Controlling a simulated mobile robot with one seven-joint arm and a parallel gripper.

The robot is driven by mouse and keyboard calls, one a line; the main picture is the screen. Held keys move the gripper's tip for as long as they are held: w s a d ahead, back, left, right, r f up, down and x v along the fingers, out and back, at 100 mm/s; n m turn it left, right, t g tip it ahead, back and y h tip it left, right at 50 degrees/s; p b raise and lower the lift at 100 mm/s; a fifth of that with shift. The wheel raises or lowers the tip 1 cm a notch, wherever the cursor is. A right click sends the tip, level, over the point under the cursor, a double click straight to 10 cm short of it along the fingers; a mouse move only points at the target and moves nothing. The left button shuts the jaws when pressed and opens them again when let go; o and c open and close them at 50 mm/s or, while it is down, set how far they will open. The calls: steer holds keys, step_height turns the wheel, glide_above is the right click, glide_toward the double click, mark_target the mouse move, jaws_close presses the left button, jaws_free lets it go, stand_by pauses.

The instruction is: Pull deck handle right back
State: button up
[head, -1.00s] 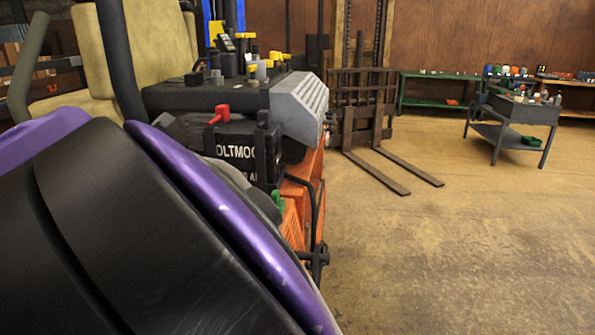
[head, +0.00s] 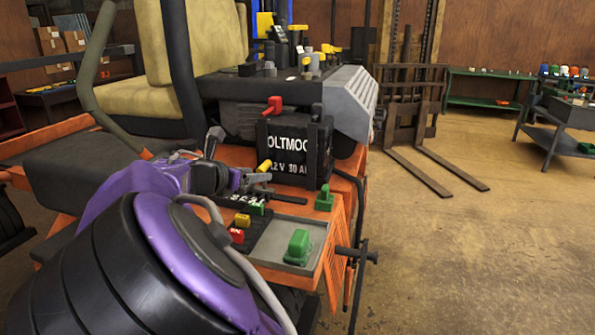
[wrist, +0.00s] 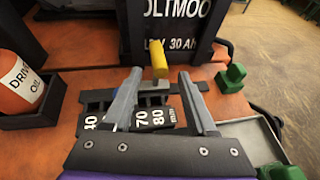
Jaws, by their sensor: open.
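The deck handle is a short lever with a yellow knob (wrist: 159,58); the yellow knob also shows in the head view (head: 264,167). It stands at a dark scale plate (wrist: 152,114) marked 40, 70 and 80 mm, partly hidden by my fingers. My gripper (wrist: 160,75) is open, its fingertips left and right of the lever just below the knob in the picture. I cannot tell whether either finger touches it. In the head view my gripper (head: 262,180) reaches over the orange mower deck beside the knob.
A black battery (head: 290,152) stands just behind the handle. A grey tray (head: 318,240) with a green piece (head: 298,247) lies to the right. Red (head: 236,235) and yellow (head: 243,219) blocks sit near my arm. An oil can (wrist: 20,82) stands left.

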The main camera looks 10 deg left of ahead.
steer(key=shift+x, duration=2.8)
jaws_close()
